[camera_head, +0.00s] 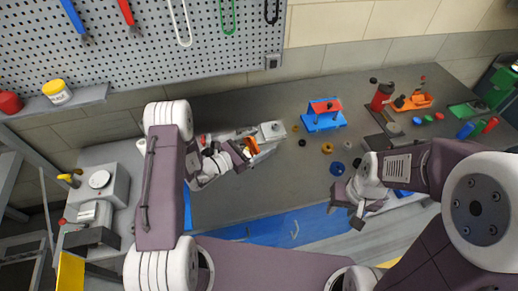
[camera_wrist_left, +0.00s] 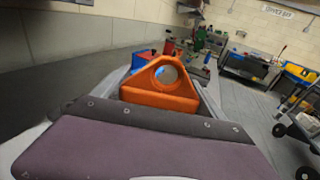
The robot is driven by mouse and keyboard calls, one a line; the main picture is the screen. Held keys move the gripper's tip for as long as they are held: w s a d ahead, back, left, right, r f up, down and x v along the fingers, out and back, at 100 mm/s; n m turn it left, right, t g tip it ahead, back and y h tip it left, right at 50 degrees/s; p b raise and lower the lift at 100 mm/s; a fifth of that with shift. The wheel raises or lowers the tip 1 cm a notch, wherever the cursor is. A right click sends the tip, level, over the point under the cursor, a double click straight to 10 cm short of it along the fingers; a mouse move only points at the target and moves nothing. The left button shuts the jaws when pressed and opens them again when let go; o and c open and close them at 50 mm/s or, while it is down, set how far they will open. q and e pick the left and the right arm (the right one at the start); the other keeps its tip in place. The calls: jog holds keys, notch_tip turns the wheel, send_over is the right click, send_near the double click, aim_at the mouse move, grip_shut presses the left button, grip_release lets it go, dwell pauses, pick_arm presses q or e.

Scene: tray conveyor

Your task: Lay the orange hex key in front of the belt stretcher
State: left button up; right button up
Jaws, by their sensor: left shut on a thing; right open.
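My left gripper (camera_head: 244,155) is shut on an orange piece (camera_head: 252,147) above the left part of the dark bench. In the left wrist view the orange piece (camera_wrist_left: 158,97) is a thick block with a round hole, held between the fingers. It does not look like a plain bent hex key, and I cannot tell if part of it is hidden. A fixture with a blue base and red top (camera_head: 322,117) stands at the bench's middle back; I cannot tell if it is the belt stretcher. My right gripper (camera_head: 348,206) is open and empty near the front edge.
Small rings, including a blue one (camera_head: 337,168), lie mid-bench. A red bottle (camera_head: 382,96) and an orange tray (camera_head: 416,101) stand back right. Bare bench shows in the middle front.

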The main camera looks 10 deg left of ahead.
pick_arm(q)
jog(key=f, duration=0.4)
jog(key=shift+s+f, duration=0.1)
jog(key=shift+s, duration=0.3)
jog(key=o, duration=1.3)
jog(key=shift+d, duration=0.1)
jog(key=shift+w, duration=0.1)
pick_arm(e)
jog(key=shift+s+r, duration=0.3)
jog(key=shift+s, duration=0.05)
